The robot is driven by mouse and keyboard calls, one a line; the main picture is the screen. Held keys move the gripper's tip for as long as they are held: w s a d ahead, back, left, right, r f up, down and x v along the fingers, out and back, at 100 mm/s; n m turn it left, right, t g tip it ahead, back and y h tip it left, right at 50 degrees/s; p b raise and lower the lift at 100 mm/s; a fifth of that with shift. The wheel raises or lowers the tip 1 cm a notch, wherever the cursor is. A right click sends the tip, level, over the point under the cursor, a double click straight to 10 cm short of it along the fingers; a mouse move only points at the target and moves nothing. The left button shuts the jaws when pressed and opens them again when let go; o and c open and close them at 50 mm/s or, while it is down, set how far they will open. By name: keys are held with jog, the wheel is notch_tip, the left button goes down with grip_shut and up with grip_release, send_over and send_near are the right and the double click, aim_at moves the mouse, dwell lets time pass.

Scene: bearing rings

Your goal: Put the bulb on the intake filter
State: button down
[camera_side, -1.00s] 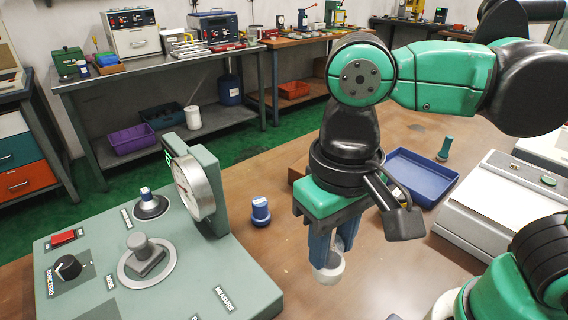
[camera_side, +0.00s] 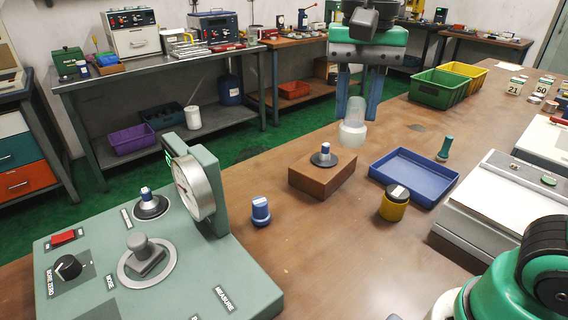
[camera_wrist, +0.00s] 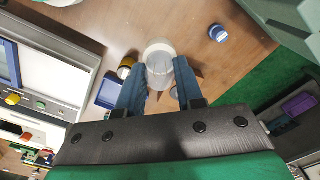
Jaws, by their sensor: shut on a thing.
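A clear, cup-like piece with a white collar at its lower end, which I take to be the bulb (camera_side: 353,124), hangs upright from my gripper (camera_side: 358,105). My gripper is shut on it, with a blue finger on each side. In the wrist view the bulb (camera_wrist: 160,66) sits between the fingertips (camera_wrist: 160,84). In the side view it appears above and behind the wooden block (camera_side: 322,177), apart from it. I cannot tell for certain which piece is the intake filter.
A blue tray (camera_side: 440,193), a yellow pot with a black cap (camera_side: 394,204) and a green peg (camera_side: 445,148) stand right of the block. A blue white-topped piece (camera_side: 261,211) and the dial gauge bench (camera_side: 215,258) are left. Green and yellow bins (camera_side: 438,90) are behind.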

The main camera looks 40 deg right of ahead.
jog(key=w+d+r+m, duration=0.1)
jog(key=d+r+m, duration=0.1)
jog(key=d+m, duration=0.5)
jog(key=m, duration=0.3)
send_over(398, 191)
notch_tip(398, 191, down, 19)
jog(key=shift+r, duration=0.1)
jog(key=c, duration=0.6)
grip_release()
jog(key=shift+o, duration=0.2)
